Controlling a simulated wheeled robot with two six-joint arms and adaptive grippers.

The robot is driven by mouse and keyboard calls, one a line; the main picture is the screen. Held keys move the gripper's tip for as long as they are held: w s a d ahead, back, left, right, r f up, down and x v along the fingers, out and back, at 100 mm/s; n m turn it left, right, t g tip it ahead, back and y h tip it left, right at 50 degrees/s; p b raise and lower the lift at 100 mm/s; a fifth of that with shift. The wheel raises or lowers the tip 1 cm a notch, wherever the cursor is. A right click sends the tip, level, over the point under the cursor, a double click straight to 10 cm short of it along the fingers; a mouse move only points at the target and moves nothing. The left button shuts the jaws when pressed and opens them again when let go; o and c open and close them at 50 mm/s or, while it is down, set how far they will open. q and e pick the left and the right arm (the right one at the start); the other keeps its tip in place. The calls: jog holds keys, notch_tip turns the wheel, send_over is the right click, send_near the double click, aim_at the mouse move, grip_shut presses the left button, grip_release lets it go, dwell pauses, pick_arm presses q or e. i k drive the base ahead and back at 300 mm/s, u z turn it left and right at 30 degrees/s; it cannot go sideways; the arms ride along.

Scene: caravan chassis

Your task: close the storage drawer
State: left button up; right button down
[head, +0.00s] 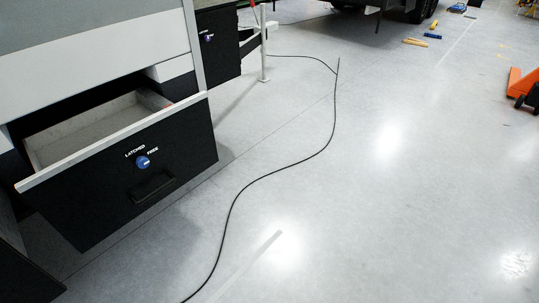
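The storage drawer (185,165) stands pulled out of the grey and black cabinet at the left of the head view. Its front is black with a pale top edge, and its inside (95,130) looks empty. A round blue knob (143,162) sits on the front between the words LATCHED and FREE; its exact setting is too small to tell. A dark recessed handle (152,187) lies below the knob. Neither of my grippers is in view.
A black cable (237,197) runs across the grey floor (370,220) right of the drawer. A white post (263,50) stands behind it. An orange pallet truck (522,85) is at the far right. The floor between is mostly clear.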

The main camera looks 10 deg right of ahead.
aim_at(88, 184)
jog(key=z, duration=0.4)
jog(key=k, duration=0.25)
jog(key=u, duration=1.05)
jog(key=i, duration=1.65)
jog(key=z, duration=0.75)
